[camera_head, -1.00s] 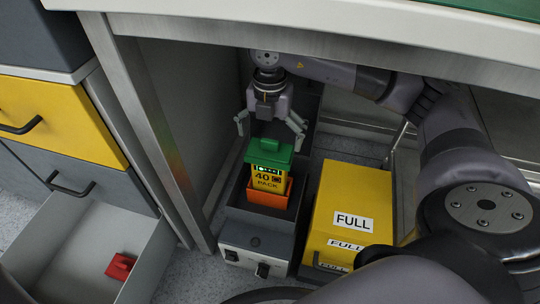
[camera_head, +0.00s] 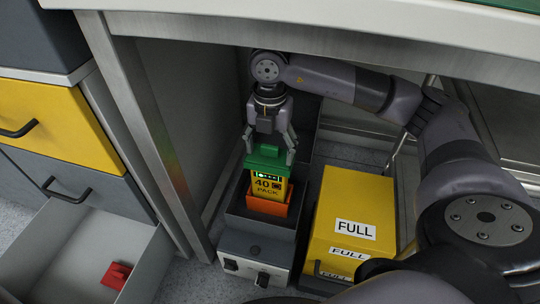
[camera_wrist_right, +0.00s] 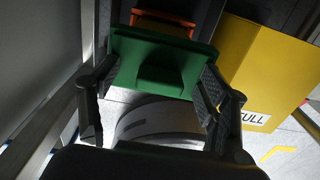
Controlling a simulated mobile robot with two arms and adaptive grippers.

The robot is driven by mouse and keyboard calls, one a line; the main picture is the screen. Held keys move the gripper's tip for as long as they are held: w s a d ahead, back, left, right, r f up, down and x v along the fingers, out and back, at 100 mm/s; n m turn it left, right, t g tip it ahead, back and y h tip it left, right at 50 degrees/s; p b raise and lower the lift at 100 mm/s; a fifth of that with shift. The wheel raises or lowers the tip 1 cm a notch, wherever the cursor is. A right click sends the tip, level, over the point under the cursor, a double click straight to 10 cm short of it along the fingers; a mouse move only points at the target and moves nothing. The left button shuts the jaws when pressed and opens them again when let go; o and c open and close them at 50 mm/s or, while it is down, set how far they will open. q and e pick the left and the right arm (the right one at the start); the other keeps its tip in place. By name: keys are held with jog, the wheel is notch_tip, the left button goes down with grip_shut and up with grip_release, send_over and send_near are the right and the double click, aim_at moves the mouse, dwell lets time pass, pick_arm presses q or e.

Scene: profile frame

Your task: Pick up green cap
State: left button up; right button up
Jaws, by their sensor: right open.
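The green cap (camera_head: 268,157) sits on top of a yellow battery pack (camera_head: 267,186) marked "40 PACK". The pack stands in an orange holder (camera_head: 266,208) inside a dark grey box under the bench. My right gripper (camera_head: 269,150) is open, pointing down, with its fingers on either side of the cap. In the right wrist view the cap (camera_wrist_right: 158,62) lies between the open fingers, and I cannot tell whether they touch it. The orange holder (camera_wrist_right: 165,20) shows behind it. My left gripper is not in view.
A yellow box (camera_head: 355,205) labelled "FULL" stands right of the dark box (camera_head: 257,248). A bench leg (camera_head: 150,130) and side panel are close on the left, with the bench top above. An open drawer (camera_head: 70,240) holds a red part (camera_head: 117,275).

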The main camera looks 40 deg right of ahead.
jog(key=shift+s+f, duration=0.1)
jog(key=shift+f, duration=0.05)
jog(key=c, duration=1.1)
